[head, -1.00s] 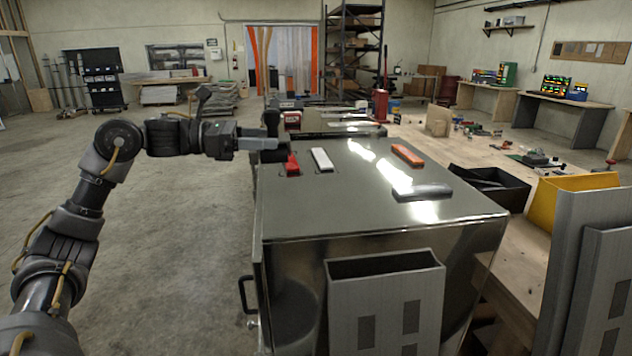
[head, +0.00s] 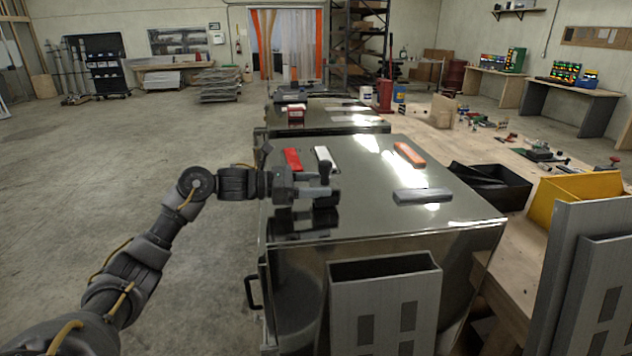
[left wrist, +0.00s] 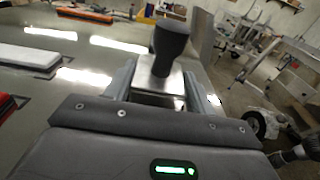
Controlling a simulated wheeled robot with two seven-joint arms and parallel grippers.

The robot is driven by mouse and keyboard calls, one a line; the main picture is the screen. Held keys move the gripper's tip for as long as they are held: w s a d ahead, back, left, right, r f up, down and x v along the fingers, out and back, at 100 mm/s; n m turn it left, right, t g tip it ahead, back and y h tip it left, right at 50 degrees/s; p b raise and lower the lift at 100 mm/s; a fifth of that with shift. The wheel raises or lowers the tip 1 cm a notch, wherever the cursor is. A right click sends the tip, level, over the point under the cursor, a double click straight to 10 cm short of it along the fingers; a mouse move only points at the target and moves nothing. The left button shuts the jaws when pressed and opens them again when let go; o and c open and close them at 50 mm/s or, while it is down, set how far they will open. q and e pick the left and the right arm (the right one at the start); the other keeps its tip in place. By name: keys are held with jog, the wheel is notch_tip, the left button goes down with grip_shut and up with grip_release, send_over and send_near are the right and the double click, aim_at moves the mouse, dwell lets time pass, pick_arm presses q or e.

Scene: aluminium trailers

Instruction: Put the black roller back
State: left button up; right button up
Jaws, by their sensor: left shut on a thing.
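The black roller (left wrist: 170,45) is in my left gripper, its dark rounded end standing up above the fingers in the left wrist view. In the head view the black roller (head: 325,169) shows as a small dark upright shape at the fingertips. My left gripper (head: 322,188) is shut on it over the near left part of the shiny metal top (head: 365,210). The lower part of the roller is hidden by the gripper. Whether it touches the top, I cannot tell. My right gripper is not in view.
On the metal top lie a red block (head: 292,159), a white block (head: 324,158), an orange block (head: 409,154) and a dark grey block (head: 423,195). A black bin (head: 497,190) and a yellow bin (head: 572,205) stand right. The top's middle is clear.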

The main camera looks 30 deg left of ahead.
pick_arm(q)
jog(key=shift+f, duration=0.35)
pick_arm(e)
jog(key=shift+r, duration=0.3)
pick_arm(q)
jog(key=shift+f, duration=0.1)
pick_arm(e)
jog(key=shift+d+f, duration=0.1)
